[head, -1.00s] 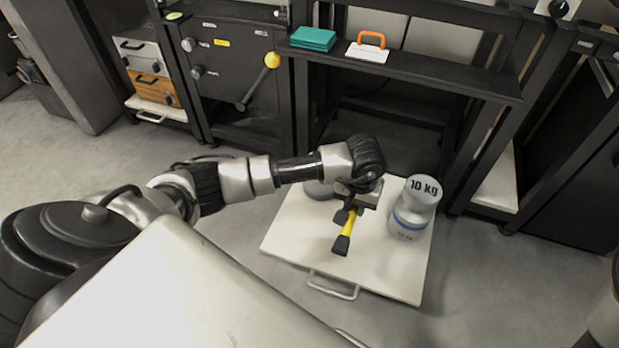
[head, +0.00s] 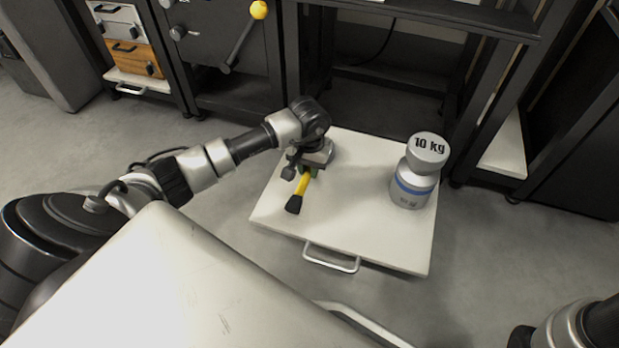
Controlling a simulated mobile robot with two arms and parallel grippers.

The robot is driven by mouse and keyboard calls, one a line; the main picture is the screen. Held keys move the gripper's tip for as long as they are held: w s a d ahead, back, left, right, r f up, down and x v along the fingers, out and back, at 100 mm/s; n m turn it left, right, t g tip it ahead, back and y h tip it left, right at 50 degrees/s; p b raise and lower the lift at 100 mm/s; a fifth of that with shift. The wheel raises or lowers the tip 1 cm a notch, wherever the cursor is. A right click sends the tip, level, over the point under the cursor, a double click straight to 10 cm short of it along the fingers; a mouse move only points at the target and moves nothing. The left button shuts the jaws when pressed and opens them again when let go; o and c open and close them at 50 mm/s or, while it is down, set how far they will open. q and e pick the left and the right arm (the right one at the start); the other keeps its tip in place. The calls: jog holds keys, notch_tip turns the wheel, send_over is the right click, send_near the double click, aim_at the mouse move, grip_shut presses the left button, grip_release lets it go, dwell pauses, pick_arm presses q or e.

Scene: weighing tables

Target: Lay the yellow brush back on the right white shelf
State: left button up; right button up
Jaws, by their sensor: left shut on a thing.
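The yellow brush (head: 303,184) has a yellow handle and a black end that points toward the near side. My left gripper (head: 299,172) is shut on its upper part, over the left side of a white platform; I cannot tell whether the brush touches the surface. A right white shelf (head: 507,150) shows low in the dark frame at right, well away from the brush. My right gripper is out of view; only part of my right arm shows at the bottom right.
A grey 10 kg weight with a blue band (head: 413,172) stands on the white platform (head: 365,235), right of the brush. The platform has a handle (head: 331,258) in front. Dark benches (head: 420,14) stand behind. A yellow-knobbed lever (head: 258,10) is at the back left.

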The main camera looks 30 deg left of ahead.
aim_at(309, 177)
pick_arm(q)
notch_tip(309, 177, down, 4)
jog(key=b, duration=0.3)
jog(key=shift+r, duration=0.2)
jog(key=shift+f, duration=0.15)
jog(key=o, duration=0.8)
